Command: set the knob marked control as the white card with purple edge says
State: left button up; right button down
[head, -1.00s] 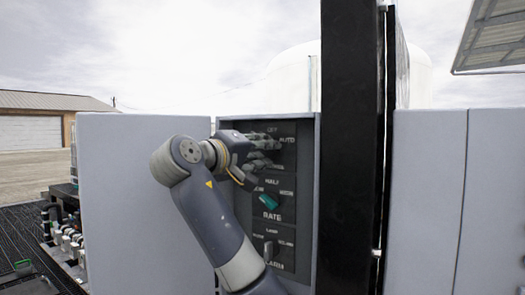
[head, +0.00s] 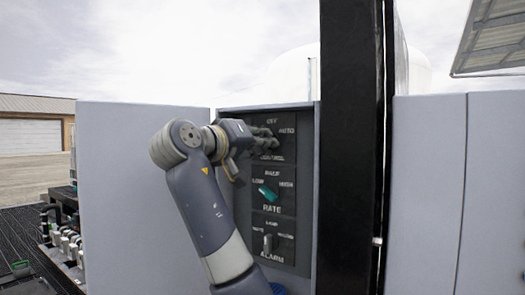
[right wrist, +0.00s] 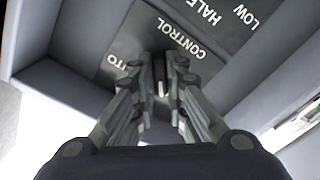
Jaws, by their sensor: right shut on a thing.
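The control knob (right wrist: 162,88) is a small pale-edged handle on a dark plate lettered CONTROL, seen in the right wrist view. My right gripper (right wrist: 162,72) has its two fingers closed on either side of it. In the head view my right gripper (head: 266,143) reaches the top plate of the panel, and its fingers hide the knob. OFF shows above and AUTO at the right of that plate. The knob's exact setting cannot be told. The white card with purple edge is not visible. My left gripper is not in view.
Below sits the RATE plate with a green knob (head: 267,192), marked LOW, HALF and HIGH. Under it is the ALARM plate with a pale knob (head: 267,243). A black post (head: 348,150) stands just right of the panel. A grey cabinet door (head: 130,200) is at the left.

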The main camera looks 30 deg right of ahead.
jog(key=m+b, duration=0.1)
jog(key=m, duration=1.8)
jog(key=shift+w+f+b, duration=0.15)
jog(key=shift+b, duration=0.25)
jog(key=shift+m, duration=0.4)
jog(key=c, duration=1.6)
grip_release()
jog(key=shift+a, duration=0.1)
jog(key=shift+a, duration=0.1)
